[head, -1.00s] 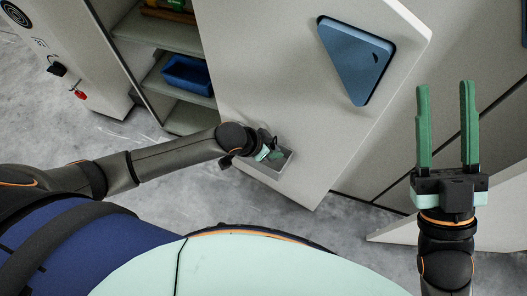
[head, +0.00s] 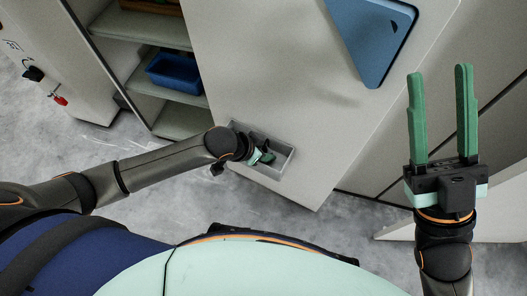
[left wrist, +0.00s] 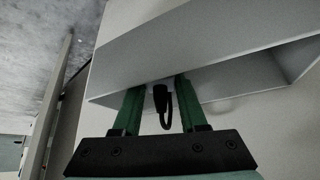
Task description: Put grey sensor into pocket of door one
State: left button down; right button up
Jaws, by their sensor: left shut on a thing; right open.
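The open pale door (head: 290,110) has a grey, open-topped pocket (head: 262,172) low on its face; its pale wall fills much of the left wrist view (left wrist: 200,45). My left gripper (head: 264,157) is at the pocket, with its green fingers reaching into the opening. In the left wrist view it (left wrist: 160,88) is shut on a small dark grey sensor (left wrist: 160,97) with a looped black cable. The finger ends are partly hidden by the pocket wall; I cannot tell whether the sensor touches the bottom. My right gripper (head: 440,115) is open and empty, raised at the right.
A blue triangular panel (head: 372,45) is on the door above the pocket. Left of the door, an open cabinet has shelves (head: 182,118) with a blue bin (head: 175,72). A machine side with a black knob and red tag (head: 60,100) stands far left. Grey floor lies below.

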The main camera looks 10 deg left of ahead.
pick_arm(q)
jog(key=shift+f, duration=0.1)
jog(key=shift+c, duration=2.2)
grip_release()
jog(key=p+v, duration=0.5)
jog(key=v, duration=0.7)
jog(key=shift+p, duration=0.3)
pick_arm(e)
jog(key=shift+n, duration=0.7)
jog(key=r, duration=0.6)
jog(key=shift+s+d, duration=0.15)
jog(key=shift+d, duration=0.15)
jog(key=shift+f, duration=0.1)
